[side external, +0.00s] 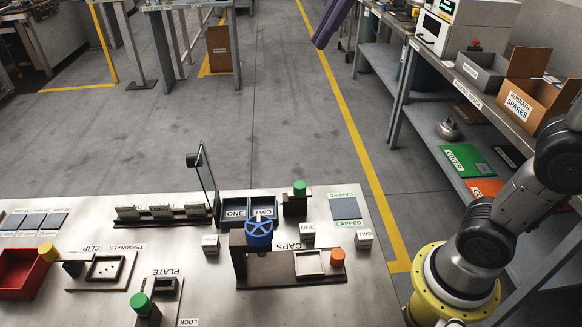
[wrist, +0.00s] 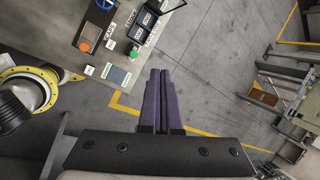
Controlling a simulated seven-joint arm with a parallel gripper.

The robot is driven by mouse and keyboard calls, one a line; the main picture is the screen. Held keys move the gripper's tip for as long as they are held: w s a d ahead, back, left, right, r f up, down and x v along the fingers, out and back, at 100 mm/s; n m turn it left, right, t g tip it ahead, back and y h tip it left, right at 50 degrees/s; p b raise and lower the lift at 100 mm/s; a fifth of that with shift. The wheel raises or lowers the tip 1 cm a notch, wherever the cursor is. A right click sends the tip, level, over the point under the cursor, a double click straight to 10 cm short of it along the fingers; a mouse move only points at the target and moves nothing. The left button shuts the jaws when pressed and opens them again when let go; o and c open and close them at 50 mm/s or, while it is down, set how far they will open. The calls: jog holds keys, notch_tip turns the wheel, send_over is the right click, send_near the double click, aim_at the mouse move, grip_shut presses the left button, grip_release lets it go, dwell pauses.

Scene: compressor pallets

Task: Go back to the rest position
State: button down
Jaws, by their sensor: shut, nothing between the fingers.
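My gripper (wrist: 160,72) shows in the wrist view as two long purple fingers lying together, shut with nothing between them. They point out over the grey floor, beyond the corner of the work table. In the side external view the purple fingers (side external: 322,38) hang down at the top edge, high and clear of the table; the rest of the gripper is out of frame. The work table (side external: 190,262) fills the lower left of that view, and the gripper touches nothing on it.
On the table stand a blue handwheel (side external: 259,232) on a press, black bins (side external: 235,208), a green knob (side external: 300,187), an orange knob (side external: 337,256) and a red tray (side external: 18,272). A shelf bench with a spares box (side external: 522,105) stands at right. The floor between is open.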

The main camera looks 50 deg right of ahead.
jog(key=s+d+f+n, duration=0.1)
jog(key=s+f+n, duration=0.7)
jog(key=f+n, duration=0.1)
jog(key=s+d+f+n+h, duration=0.1)
jog(key=s+d+f+n, duration=0.1)
jog(key=s+f+n, duration=0.6)
jog(key=shift+s+d+f+n, duration=0.35)
jog(key=shift+f+n, duration=0.4)
jog(key=shift+n, duration=1.35)
